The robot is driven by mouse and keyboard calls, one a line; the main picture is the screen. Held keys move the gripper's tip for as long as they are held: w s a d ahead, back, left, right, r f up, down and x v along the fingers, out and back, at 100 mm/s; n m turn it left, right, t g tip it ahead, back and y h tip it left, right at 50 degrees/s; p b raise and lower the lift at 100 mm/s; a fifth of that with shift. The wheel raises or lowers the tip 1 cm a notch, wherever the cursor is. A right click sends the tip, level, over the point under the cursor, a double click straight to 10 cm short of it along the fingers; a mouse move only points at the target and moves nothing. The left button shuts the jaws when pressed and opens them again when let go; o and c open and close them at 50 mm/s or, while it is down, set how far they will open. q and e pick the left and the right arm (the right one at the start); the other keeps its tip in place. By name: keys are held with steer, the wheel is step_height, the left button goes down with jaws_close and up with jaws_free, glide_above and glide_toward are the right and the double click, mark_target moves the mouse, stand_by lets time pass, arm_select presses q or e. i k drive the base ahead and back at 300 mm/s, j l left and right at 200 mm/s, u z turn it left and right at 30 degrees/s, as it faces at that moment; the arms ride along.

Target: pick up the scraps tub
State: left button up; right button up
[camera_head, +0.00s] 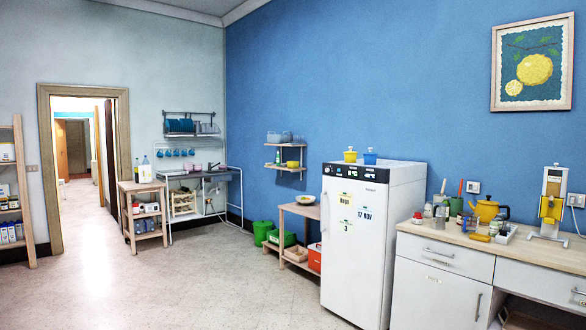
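No label marks a scraps tub, so I cannot tell for sure which thing it is. A green tub (262,232) stands on the floor against the blue wall, left of the low wooden stand. Smaller lidded pots, one yellow (350,155) and one blue (370,157), stand on top of the white fridge. Neither of my grippers is in view.
The white fridge (352,270) and the counter (450,246) fill the right side. The low wooden stand (301,210) holds a red box (315,257). A small wooden cart (143,185) stands by the doorway. The pale floor (190,275) is clear in the middle.

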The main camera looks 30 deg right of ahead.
mark_target(291, 164)
steer(key=i+l+z, duration=0.35)
steer(key=i, duration=0.6)
steer(key=i+z, duration=0.35)
steer(key=i, duration=2.95)
